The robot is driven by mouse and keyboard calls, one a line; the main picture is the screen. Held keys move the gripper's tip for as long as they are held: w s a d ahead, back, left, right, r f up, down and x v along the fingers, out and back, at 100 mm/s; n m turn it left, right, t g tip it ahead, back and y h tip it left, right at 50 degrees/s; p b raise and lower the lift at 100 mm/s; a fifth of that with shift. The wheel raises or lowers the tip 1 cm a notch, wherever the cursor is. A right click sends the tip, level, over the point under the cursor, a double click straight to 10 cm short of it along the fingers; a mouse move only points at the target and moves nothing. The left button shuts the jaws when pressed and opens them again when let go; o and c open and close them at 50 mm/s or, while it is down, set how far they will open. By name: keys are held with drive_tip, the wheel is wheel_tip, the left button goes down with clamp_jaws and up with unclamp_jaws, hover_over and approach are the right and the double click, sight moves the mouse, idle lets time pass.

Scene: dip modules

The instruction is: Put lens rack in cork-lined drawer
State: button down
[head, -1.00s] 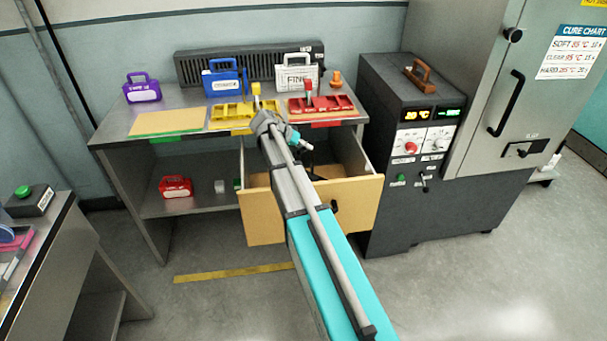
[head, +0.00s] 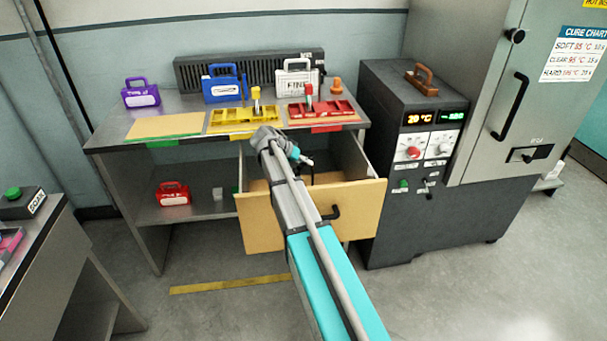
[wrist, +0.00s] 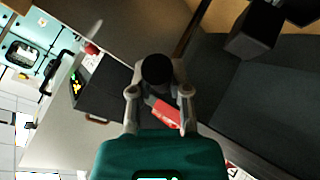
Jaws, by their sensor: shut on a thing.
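The cork-lined drawer (head: 268,226) is pulled out under the bench, with a tan front, a dark handle and grey side walls. A strip of its tan inside shows. My gripper (wrist: 158,84) is shut on a dark, round-ended thing (wrist: 156,69) in the wrist view. I cannot tell whether this is the lens rack, as its full shape is hidden. In the head view my wrist hangs over the open drawer, with a dark bit below it near the drawer's inside. My arm covers part of the drawer and its front.
The bench top (head: 195,97) holds a yellow tray (head: 232,120), a red tray (head: 322,112) and purple, blue and white cases. A red case (head: 173,193) is on the lower shelf. A dark control cabinet (head: 387,130) stands close to the drawer's right side.

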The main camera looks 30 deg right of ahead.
drive_tip(key=shift+f+b, duration=2.1)
drive_tip(key=shift+b, duration=0.05)
drive_tip(key=shift+f+b, duration=0.6)
drive_tip(key=c, duration=0.6)
unclamp_jaws()
drive_tip(key=shift+r, duration=0.25)
drive_tip(key=p+v, duration=0.9)
drive_tip(key=v, duration=0.3)
drive_tip(key=shift+r, duration=0.35)
